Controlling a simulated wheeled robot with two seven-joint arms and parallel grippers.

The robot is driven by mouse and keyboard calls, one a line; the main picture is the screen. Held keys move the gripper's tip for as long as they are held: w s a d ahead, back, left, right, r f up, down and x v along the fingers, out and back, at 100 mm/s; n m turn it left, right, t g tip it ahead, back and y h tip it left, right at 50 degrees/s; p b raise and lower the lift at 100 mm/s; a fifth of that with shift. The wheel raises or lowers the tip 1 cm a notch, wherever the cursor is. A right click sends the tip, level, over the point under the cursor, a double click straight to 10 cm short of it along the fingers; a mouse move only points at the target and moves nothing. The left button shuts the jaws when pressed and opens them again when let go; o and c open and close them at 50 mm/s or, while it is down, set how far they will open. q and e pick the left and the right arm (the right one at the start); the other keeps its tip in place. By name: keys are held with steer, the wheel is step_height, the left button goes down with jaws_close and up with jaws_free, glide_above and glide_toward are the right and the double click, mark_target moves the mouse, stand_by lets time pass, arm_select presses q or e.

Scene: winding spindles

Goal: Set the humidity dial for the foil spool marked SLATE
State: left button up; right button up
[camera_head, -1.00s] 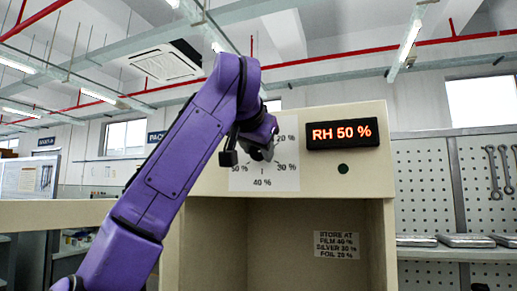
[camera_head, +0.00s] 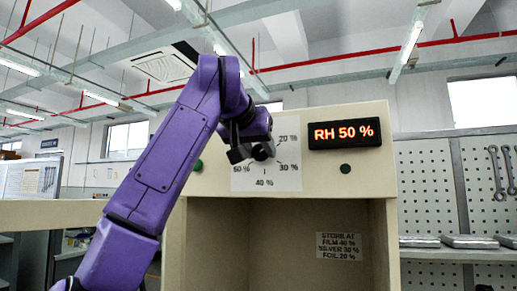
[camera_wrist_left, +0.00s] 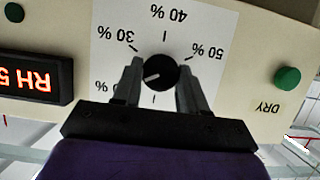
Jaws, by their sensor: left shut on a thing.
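The humidity dial (camera_wrist_left: 162,72) is a round black knob with a white pointer line on a white scale card (camera_head: 283,178). In the left wrist view, upside down, the pointer aims left and slightly down, towards the partly hidden mark below 30 %. My left gripper (camera_wrist_left: 159,84) is shut on the dial, one finger on each side. In the head view the left gripper (camera_head: 258,152) covers most of the dial. The red display (camera_head: 345,134) reads RH 50 %. A label (camera_head: 339,246) reads store at film 40 %, silver 30 %, foil 20 %. No spool shows. My right gripper is out of view.
The beige cabinet (camera_head: 222,195) has an open, empty-looking bay below the dial. A green button (camera_wrist_left: 288,78) marked DRY sits beside the scale. A darker green round piece (camera_head: 345,168) is under the display. A pegboard with wrenches (camera_head: 497,170) stands right.

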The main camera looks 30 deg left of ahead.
arm_select(q)
steer(key=o, duration=1)
steer(key=v, duration=1)
steer(key=shift+s+d+r, duration=0.1)
steer(key=shift+s, duration=0.1)
